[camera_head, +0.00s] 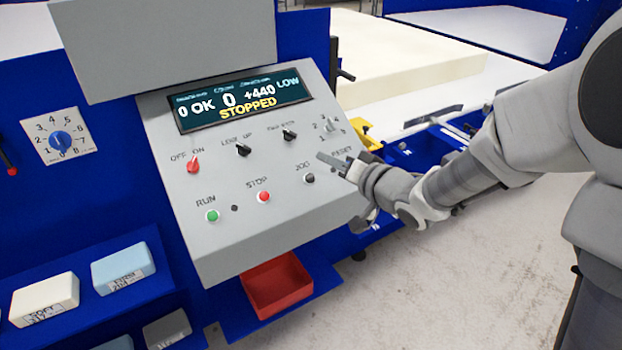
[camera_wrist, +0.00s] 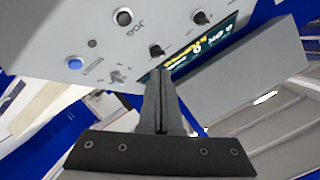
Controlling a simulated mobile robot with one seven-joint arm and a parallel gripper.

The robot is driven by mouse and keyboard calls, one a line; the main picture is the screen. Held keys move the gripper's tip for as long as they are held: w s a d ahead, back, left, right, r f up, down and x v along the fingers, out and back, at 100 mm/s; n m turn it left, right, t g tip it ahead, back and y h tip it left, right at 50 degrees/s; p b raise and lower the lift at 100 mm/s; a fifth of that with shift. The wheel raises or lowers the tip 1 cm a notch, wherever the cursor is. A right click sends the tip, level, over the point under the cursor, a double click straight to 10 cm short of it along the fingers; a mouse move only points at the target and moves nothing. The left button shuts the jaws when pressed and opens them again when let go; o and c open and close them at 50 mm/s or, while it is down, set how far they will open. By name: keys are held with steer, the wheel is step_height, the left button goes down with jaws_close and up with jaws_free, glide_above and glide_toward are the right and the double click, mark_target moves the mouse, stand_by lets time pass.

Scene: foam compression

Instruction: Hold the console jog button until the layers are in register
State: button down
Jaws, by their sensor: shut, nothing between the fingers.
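The grey console (camera_head: 235,225) has a dark jog button (camera_head: 308,179) under a JOG label at its lower right. The jog button also shows in the wrist view (camera_wrist: 123,16), uncovered. The console display (camera_head: 240,100) reads "0 OK", "0", "+440 LOW" and "STOPPED". My gripper (camera_head: 328,159) is shut and empty, in front of the console's right side, just above and right of the jog button in the head view. In the wrist view its closed fingertips (camera_wrist: 161,72) point at the panel, apart from the button as seen there.
The green run button (camera_head: 212,215) and red stop button (camera_head: 264,196) sit left of jog. A blue reset button (camera_wrist: 74,63) shows in the wrist view. A red switch (camera_head: 193,164) and black knobs sit above. A red tray (camera_head: 277,287) lies below the console.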

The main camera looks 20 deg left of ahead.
mark_target(310, 178)
steer(key=shift+w+a+f+b, duration=0.5)
steer(key=shift+f+b, duration=0.4)
steer(key=shift+f, duration=0.25)
steer(key=shift+w+a+f+b, duration=0.45)
steer(key=shift+a+f+b, duration=0.1)
steer(key=shift+f+b, duration=0.5)
steer(key=shift+w+a+f+b, duration=0.5)
steer(key=shift+f+b, duration=0.3)
steer(key=shift+f, duration=0.4)
steer(key=shift+a+f, duration=0.15)
steer(key=shift+f, duration=0.25)
